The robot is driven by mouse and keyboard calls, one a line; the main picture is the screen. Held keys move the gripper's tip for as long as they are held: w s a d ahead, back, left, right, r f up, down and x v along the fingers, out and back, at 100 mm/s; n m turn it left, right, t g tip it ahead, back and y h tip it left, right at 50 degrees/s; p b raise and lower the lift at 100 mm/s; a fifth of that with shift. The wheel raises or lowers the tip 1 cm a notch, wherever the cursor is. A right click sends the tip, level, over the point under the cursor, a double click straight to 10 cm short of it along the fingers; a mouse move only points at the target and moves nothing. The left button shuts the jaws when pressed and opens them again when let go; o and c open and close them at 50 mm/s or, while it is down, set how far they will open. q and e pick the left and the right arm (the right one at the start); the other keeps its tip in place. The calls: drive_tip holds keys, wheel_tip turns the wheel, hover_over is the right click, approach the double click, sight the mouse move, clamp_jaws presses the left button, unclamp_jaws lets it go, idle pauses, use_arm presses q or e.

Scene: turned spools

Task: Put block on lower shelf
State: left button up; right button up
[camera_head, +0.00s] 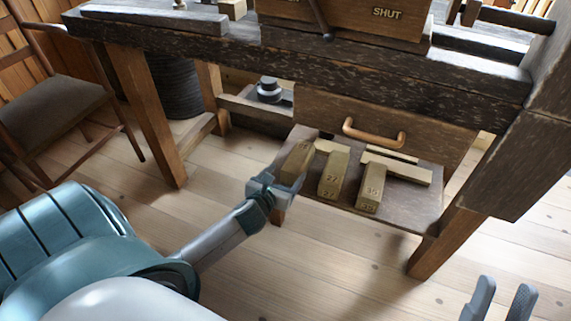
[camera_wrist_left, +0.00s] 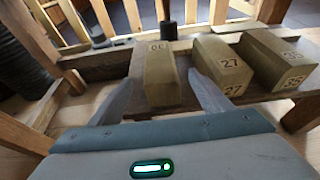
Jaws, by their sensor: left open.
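A wooden block (camera_head: 297,160) stands at the left end of the brown lower shelf (camera_head: 412,208), below the drawer. My left gripper (camera_head: 280,180) is at this block, its fingers open. In the left wrist view the block (camera_wrist_left: 161,75) shows between the two spread fingers of the left gripper (camera_wrist_left: 162,82); I cannot tell whether they touch it. Its number is hard to read. A block marked 27 (camera_head: 331,178) and a block marked 35 (camera_head: 373,186) stand to its right on the shelf. My right gripper (camera_head: 502,290) is open and empty at the lower right.
A drawer with a copper handle (camera_head: 375,134) sits just above the shelf. A wooden bench leg (camera_head: 447,243) stands at the shelf's right. A grey stepped spool (camera_head: 269,90) is behind on the left. A chair (camera_head: 60,110) stands far left. The floor in front is clear.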

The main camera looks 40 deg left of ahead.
use_arm(q)
drive_tip(key=s+d+r+n+t+h, duration=0.2)
drive_tip(key=s+d+r+n+h, duration=0.15)
drive_tip(key=d, duration=0.45)
drive_tip(key=s+d+r+n+t+h, duration=0.1)
drive_tip(key=s+d+r+n+h, duration=0.15)
drive_tip(key=d+r+n, duration=0.4)
drive_tip(key=s+d+r+n+t+h, duration=0.1)
drive_tip(key=s+d+r+t+h, duration=0.2)
drive_tip(key=d, duration=0.6)
drive_tip(key=s+d+r+n+t+h, duration=0.1)
drive_tip(key=s+d+r+n+t, duration=0.1)
drive_tip(key=s+r+n, duration=0.5)
drive_tip(key=s+d+r+n+t+h, duration=0.2)
drive_tip(key=s+r+n, duration=0.6)
drive_tip(key=r+n, duration=0.4)
wheel_tip(320, 180, up, 2)
drive_tip(key=d+t, duration=0.1)
drive_tip(key=t, duration=0.1)
drive_tip(key=shift+r+t+h, duration=0.15)
drive_tip(key=shift+t+h, duration=0.15)
drive_tip(key=shift+t, duration=0.1)
